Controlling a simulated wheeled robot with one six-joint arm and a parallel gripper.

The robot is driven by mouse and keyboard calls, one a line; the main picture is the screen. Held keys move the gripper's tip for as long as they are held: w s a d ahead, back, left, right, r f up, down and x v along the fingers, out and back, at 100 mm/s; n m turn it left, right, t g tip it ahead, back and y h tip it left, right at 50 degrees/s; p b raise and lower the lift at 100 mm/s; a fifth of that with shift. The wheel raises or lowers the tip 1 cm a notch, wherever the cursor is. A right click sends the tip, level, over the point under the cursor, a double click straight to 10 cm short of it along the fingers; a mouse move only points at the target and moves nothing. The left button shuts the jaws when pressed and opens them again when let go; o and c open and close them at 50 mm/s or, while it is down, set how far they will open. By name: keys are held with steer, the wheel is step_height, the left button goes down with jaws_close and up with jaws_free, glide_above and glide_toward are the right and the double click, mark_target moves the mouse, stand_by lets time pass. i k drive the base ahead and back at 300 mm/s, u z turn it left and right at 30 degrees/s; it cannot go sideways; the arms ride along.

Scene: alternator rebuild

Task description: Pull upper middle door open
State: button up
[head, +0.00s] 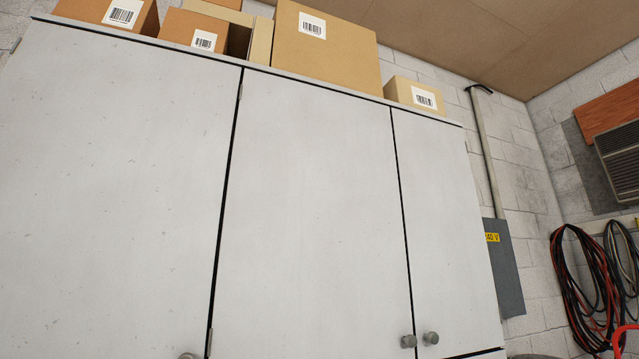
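The upper middle door (310,200) is a pale grey cabinet panel, closed and flush with the doors beside it. Its round grey knob (408,341) is at its lower right corner. The upper right door (447,230) is closed, with its knob (430,338) just across the gap. The upper left door (110,190) is closed, and only the top of its knob (187,356) shows at the bottom edge. Hinges show along the gap between the left and middle doors. My gripper is not in view.
Several cardboard boxes (325,55) stand on top of the cabinet. On the right, a grey electrical box (504,268) and conduit (485,150) are on the brick wall. Coiled cables (590,285) hang farther right, below an air-conditioning unit (620,155). Nothing visible blocks the door fronts.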

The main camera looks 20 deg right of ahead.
mark_target(313, 262)
steer(key=z, duration=0.55)
steer(key=i, duration=0.7)
steer(key=z, duration=0.3)
